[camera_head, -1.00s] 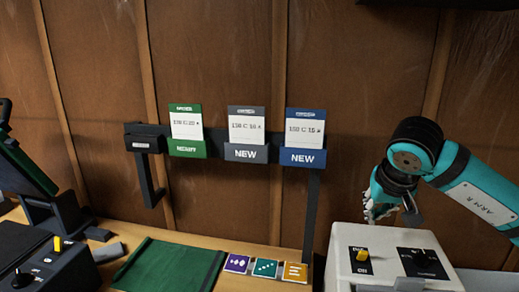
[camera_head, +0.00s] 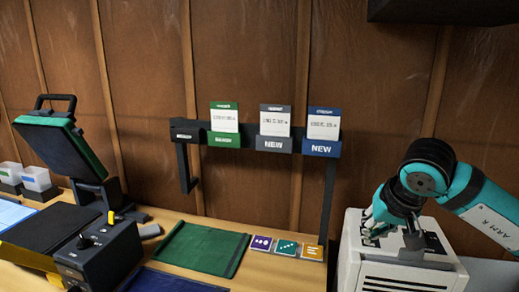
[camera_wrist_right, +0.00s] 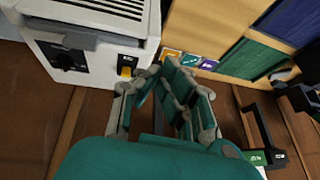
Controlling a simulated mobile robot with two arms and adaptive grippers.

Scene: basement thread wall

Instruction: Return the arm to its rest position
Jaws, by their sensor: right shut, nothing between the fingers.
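My right arm (camera_head: 485,205), teal and black, comes in from the right in the head view. Its gripper (camera_head: 380,222) hangs over the top of a white box-shaped machine (camera_head: 395,270) and hides part of its controls. I cannot tell from the head view whether it touches the machine. In the right wrist view the teal fingers (camera_wrist_right: 172,85) are shut with nothing between them. The machine (camera_wrist_right: 95,50), with a yellow switch (camera_wrist_right: 127,66) and a black knob (camera_wrist_right: 65,60), stands up and left of the fingers there. My left gripper is not in view.
A dark rail (camera_head: 185,128) holds green, grey and blue card pockets before the brown wall. A green mat (camera_head: 203,248) and three small coloured tiles (camera_head: 286,247) lie on the wooden table. A press-like machine (camera_head: 65,145) stands left. A dark shelf (camera_head: 445,10) hangs upper right.

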